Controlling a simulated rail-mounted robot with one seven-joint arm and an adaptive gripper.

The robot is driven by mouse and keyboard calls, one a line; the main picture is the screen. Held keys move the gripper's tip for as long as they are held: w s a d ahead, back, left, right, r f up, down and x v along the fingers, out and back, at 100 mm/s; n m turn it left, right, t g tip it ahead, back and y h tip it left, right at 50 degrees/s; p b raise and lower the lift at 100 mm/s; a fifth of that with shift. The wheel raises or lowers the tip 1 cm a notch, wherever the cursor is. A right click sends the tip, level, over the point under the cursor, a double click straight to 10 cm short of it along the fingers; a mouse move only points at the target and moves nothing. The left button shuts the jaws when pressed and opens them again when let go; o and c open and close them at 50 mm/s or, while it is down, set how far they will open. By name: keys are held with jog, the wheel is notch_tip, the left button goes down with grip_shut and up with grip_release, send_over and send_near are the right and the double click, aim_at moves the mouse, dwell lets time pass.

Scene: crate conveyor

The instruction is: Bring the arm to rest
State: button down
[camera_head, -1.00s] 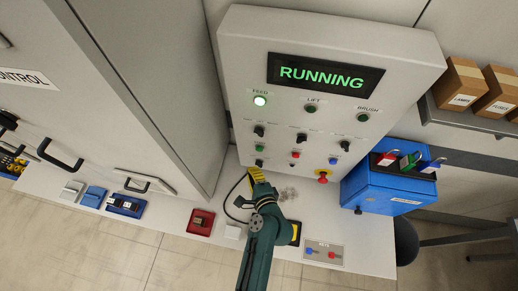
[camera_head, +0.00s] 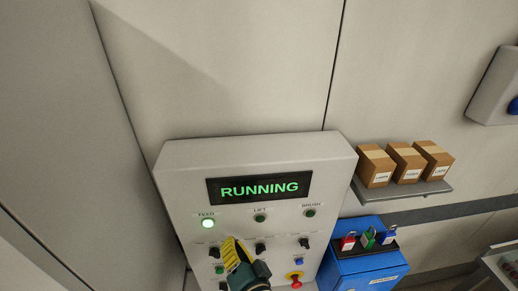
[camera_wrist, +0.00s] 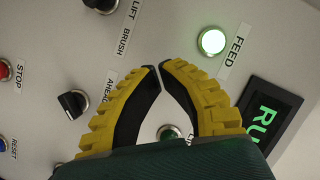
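My gripper (camera_head: 231,240) is in front of the lower left part of the control panel (camera_head: 178,170) in the head view. In the wrist view its two yellow-ridged fingers (camera_wrist: 158,67) come together at the tips, with nothing between them. The panel's display (camera_head: 259,188) reads RUNNING. The FEED lamp (camera_head: 208,223) is lit; the LIFT lamp (camera_head: 260,218) and BRUSH lamp (camera_head: 311,213) look dark. I cannot tell how far the fingers are from the panel face.
Black knobs (camera_wrist: 72,104) and a red STOP button (camera_wrist: 3,71) are close by. A red emergency button (camera_head: 295,279) is low on the panel. A blue box (camera_head: 362,270) with coloured padlocks stands at the right, below a shelf (camera_head: 405,196) with cartons (camera_head: 407,163).

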jog(key=s+d+r+n+t+h, duration=0.2)
jog(key=s+d+r+t, duration=0.15)
jog(key=r, duration=0.65)
jog(key=s+d+r+n+t+h, duration=0.25)
jog(key=s+d+r, duration=0.25)
jog(key=r, duration=0.6)
jog(key=s+d+r+n+t+h, duration=0.1)
jog(key=s+d+r+t+h, duration=0.2)
jog(key=r, duration=0.7)
notch_tip(320, 180, up, 18)
jog(key=s+d+g+p, duration=0.1)
jog(key=d+p, duration=0.1)
jog(key=p, duration=1.4)
jog(key=shift+s+f+p, duration=0.15)
jog(key=shift+s+p, duration=0.2)
jog(key=shift+p, duration=0.05)
